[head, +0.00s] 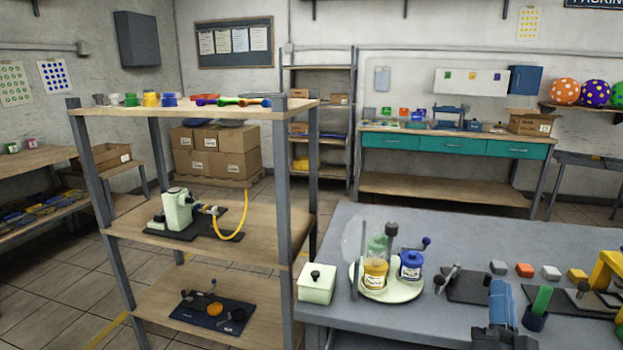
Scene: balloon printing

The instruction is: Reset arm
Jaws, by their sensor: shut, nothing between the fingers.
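A pale lidded box (316,284) sits at the table's left corner. Small coloured blocks (525,270) and a green-topped dark cup (535,316) are at right. A wooden shelf unit (273,217) stands at left, bearing a pale green pump (178,210).

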